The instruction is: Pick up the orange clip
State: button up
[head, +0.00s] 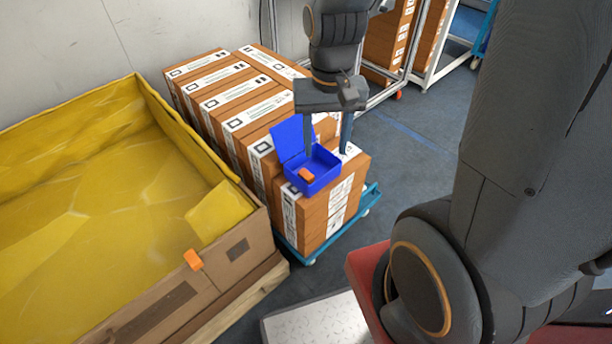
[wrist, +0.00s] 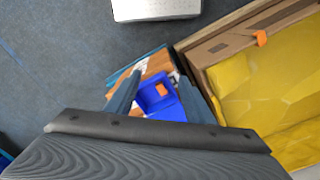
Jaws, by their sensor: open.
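One orange clip (head: 193,259) sits on the near edge of the cardboard crate; it also shows in the wrist view (wrist: 261,38). Another small orange piece (head: 306,175) lies inside an open blue box (head: 318,182), and shows in the wrist view (wrist: 161,90) too. The blue box stands on the stacked cartons with its lid raised. My gripper (head: 327,145) is open and empty, pointing down above the blue box. In the wrist view its fingers (wrist: 160,88) appear on either side of the box. I cannot tell the exact height gap.
The crate (head: 236,252) has a yellow liner (head: 90,215) and stands left of the cartons (head: 232,95). The cartons rest on a blue wheeled dolly (head: 340,232). A light plate (head: 318,322) lies on the floor in front.

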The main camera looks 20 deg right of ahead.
jog(key=w+f+m, duration=0.5)
jog(key=w+f, duration=0.3)
jog(key=w, duration=0.1)
jog(key=m+p, duration=0.2)
jog(key=m, duration=0.3)
send_near(306, 174)
jog(key=shift+s+a+f, duration=0.1)
jog(key=shift+s+a, duration=0.05)
jog(key=shift+s, duration=0.25)
jog(key=shift+w+f, duration=0.1)
jog(key=shift+f, duration=0.45)
jog(key=shift+w+f+p, duration=0.15)
jog(key=shift+f+p, duration=0.15)
jog(key=shift+f, duration=1.5)
jog(key=shift+w+f+p, duration=0.1)
jog(key=shift+f+p, duration=0.15)
jog(key=shift+f, duration=1.55)
jog(key=c, duration=0.8)
jog(key=shift+o, duration=0.2)
jog(key=shift+r, duration=0.1)
